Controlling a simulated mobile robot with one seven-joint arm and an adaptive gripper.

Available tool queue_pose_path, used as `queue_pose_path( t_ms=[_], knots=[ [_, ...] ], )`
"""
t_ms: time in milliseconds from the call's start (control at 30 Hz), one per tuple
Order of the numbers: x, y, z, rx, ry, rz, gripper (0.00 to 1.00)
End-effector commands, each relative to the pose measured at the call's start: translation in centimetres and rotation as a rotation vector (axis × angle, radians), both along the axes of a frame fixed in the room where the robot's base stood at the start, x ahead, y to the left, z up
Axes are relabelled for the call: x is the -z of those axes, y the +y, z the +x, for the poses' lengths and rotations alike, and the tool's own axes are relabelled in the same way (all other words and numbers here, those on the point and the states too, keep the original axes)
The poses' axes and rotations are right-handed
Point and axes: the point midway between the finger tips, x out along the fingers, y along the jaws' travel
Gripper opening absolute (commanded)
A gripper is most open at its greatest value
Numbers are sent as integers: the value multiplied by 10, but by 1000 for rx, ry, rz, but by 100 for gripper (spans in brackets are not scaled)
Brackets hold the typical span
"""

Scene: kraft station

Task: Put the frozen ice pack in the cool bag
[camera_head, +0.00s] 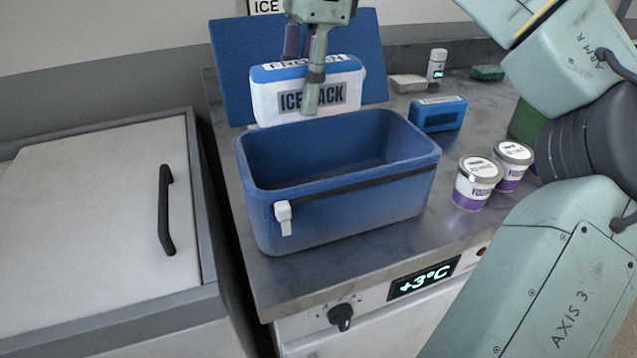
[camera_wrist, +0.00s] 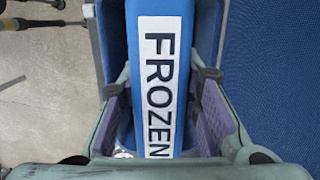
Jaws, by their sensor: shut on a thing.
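The frozen ice pack (camera_head: 272,103) is white with a blue top, labelled "FROZEN" and "ICE PACK". My gripper (camera_head: 312,85) is shut on it from above, one finger across its front face. The pack is upright at the back edge of the cool bag, in front of the raised lid. Whether it is over the opening or behind the rim I cannot tell. In the wrist view the pack (camera_wrist: 157,25) lies between my two fingers (camera_wrist: 165,95). The cool bag (camera_head: 340,215) is a blue open box with a dark strap and white clip; its visible inside looks empty.
The bag's blue lid (camera_head: 232,70) stands behind it. Two tubs (camera_head: 476,183) (camera_head: 512,165) stand right of the bag. A smaller blue pack (camera_head: 438,114), a white bottle (camera_head: 437,65) and a green sponge (camera_head: 487,73) sit on the counter behind. A white chest with a black handle (camera_head: 166,210) is left.

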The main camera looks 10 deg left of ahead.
Motion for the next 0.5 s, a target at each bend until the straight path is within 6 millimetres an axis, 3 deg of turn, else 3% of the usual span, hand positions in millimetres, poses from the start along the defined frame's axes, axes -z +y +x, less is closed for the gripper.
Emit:
queue_pose_path(
  t_ms=[33, 300, 500],
  knots=[
    [19, 0, 0, -6, 5, 3, 0],
    [85, -1, 0, 0, 2, -1, 0],
    [112, 0, 0, 1, -1, 0, 0]
  ],
)
